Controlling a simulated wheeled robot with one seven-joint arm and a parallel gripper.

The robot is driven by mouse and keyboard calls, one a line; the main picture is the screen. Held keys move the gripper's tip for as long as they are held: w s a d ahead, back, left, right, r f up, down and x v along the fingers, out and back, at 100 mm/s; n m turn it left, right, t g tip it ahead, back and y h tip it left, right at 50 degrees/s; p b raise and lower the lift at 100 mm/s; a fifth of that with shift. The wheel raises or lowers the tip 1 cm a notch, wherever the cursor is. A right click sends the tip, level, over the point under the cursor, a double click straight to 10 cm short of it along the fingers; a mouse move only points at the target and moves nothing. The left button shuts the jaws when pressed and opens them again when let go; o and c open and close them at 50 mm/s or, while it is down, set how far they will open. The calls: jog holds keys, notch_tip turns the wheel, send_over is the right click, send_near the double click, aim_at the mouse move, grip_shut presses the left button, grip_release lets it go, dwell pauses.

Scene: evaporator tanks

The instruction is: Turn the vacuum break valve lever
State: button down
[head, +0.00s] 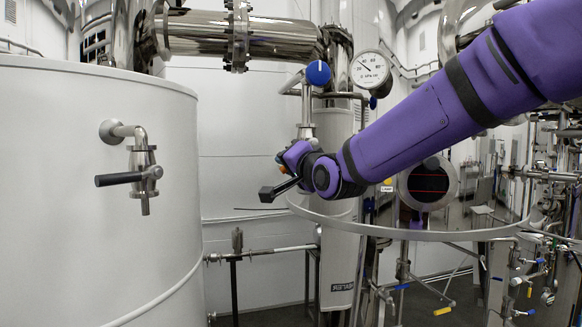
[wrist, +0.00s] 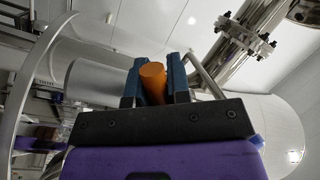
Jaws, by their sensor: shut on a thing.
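My gripper (wrist: 154,78) shows in the wrist view with its two blue fingers on either side of an orange cylinder (wrist: 153,76), which looks like the end of a lever handle. The fingers are shut on it. In the head view my gripper (head: 283,163) is near the middle, by the vertical pipework, and a small bit of orange (head: 283,169) shows there. The valve body behind this handle is hidden, so the lever's angle cannot be told.
A white tank (head: 60,230) on the left carries a tap with a black handle (head: 120,179). A blue knob (head: 318,73) and a pressure gauge (head: 370,69) are above my gripper. A curved metal rail (head: 420,234) runs below my arm. Dense pipework fills the right.

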jog(key=shift+s+a+r+m+t+h, duration=0.1)
jog(key=shift+a+r+m+t, duration=0.2)
jog(key=shift+r+m, duration=0.75)
jog(key=shift+a+r+m+t+h, duration=0.1)
jog(key=shift+r+m+t, duration=0.35)
jog(key=shift+m, duration=1.25)
jog(key=shift+s+a+r+m+t+h, duration=0.15)
jog(key=shift+r+m+t, duration=0.2)
jog(key=shift+r+m, duration=0.7)
jog(key=shift+w+f+m, duration=0.1)
jog(key=shift+f+m, duration=0.2)
jog(key=shift+m, duration=0.1)
jog(key=c, duration=1.4)
grip_release()
jog(key=shift+o, duration=0.2)
jog(key=v, duration=1)
jog(key=shift+s+d, duration=0.2)
jog(key=shift+s, duration=0.15)
